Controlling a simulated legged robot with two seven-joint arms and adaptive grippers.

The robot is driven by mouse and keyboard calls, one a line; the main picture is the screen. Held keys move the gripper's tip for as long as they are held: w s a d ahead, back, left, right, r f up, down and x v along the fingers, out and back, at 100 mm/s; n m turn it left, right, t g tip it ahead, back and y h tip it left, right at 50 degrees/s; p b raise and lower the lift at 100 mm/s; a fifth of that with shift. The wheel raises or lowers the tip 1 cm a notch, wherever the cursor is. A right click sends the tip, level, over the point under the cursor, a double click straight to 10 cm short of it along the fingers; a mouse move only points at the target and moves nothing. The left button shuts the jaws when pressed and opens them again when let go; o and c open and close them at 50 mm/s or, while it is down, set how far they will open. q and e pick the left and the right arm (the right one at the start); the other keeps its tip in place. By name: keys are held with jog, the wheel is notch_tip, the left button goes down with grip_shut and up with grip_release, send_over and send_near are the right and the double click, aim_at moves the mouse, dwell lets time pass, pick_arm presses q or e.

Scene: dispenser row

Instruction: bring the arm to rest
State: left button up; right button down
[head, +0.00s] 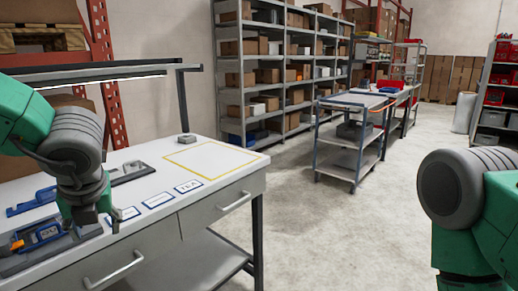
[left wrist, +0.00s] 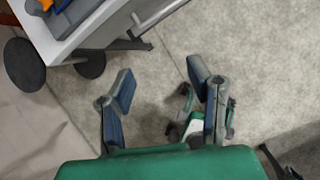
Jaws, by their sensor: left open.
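My left arm comes in from the left in the head view, bent downward over the front edge of the white workbench (head: 215,165). My left gripper (head: 84,217) hangs near the bench front, partly in front of the grey tray. In the left wrist view my left gripper (left wrist: 163,85) has its two fingers spread wide, with nothing between them but floor. My right arm shows at the right edge of the head view, bent, with its gripper out of the picture.
On the bench lie a grey tray with blue items (head: 38,240), blue-edged labels (head: 158,199), a dark flat device (head: 128,173) and a yellow outlined square (head: 204,160). A cart (head: 350,135) and shelves (head: 278,65) stand behind. The floor (head: 345,235) between is clear.

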pick_arm(q)
jog(key=a+f+m+y, duration=0.1)
jog(key=a+f+m, duration=0.45)
jog(key=f, duration=0.25)
jog(key=s+d+f+m+t, duration=0.1)
jog(key=s+f+m, duration=0.1)
jog(key=f+m, duration=0.55)
jog(key=s+d+f+m, duration=0.2)
jog(key=f+m, duration=0.4)
jog(key=m, duration=0.2)
jog(key=s+d+f+m+g+h, duration=0.1)
jog(key=s+f+m+g+h, duration=0.1)
jog(key=s+f+m, duration=0.5)
jog(key=s+d+f+m+g+h, duration=0.1)
jog(key=s+f+m, duration=0.6)
jog(key=s+m, duration=0.7)
jog(key=shift+s+d+f+g+h, duration=0.25)
jog(key=shift+s+g+h, duration=0.35)
jog(key=shift+h, duration=0.2)
pick_arm(e)
jog(key=shift+w+a+r, duration=0.2)
jog(key=shift+a, duration=0.6)
